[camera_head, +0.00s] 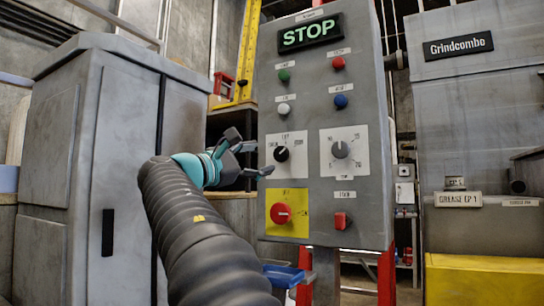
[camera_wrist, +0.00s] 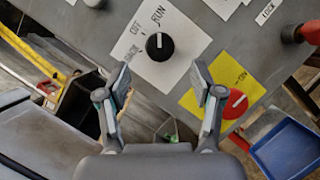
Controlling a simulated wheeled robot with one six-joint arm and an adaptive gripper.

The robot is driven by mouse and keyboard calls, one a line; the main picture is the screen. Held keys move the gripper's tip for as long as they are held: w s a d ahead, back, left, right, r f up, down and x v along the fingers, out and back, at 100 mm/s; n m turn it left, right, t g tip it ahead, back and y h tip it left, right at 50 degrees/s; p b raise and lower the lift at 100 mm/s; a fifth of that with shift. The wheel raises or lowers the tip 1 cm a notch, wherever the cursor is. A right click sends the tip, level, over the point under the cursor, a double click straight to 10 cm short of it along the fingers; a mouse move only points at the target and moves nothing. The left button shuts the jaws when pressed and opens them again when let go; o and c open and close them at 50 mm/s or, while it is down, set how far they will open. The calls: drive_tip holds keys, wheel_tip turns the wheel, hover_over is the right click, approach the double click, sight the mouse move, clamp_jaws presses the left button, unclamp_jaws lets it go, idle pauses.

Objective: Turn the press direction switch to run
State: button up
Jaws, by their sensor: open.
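The press direction switch (camera_head: 281,154) is a black knob on a white plate on the grey control panel (camera_head: 325,220). It also shows in the wrist view (camera_wrist: 160,46), beside printed labels including OFF and RUN. Its white mark points up in the wrist view, roughly toward RUN; I cannot tell its exact setting. My gripper (camera_head: 252,155) is to the left of the knob and empty. In the wrist view my gripper (camera_wrist: 161,78) has its two fingers spread, with the knob beyond the tips and between their lines. The fingers appear apart from the knob.
Near the switch are a numbered dial (camera_head: 340,149), a red knob on a yellow plate (camera_head: 280,213), a red lever (camera_head: 342,220) and several coloured buttons. A display (camera_head: 311,33) reads STOP. A grey cabinet (camera_head: 105,170) stands left; a blue bin (camera_wrist: 288,150) is below the panel.

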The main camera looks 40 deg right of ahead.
drive_tip(key=v, duration=0.4)
drive_tip(key=shift+a, duration=0.35)
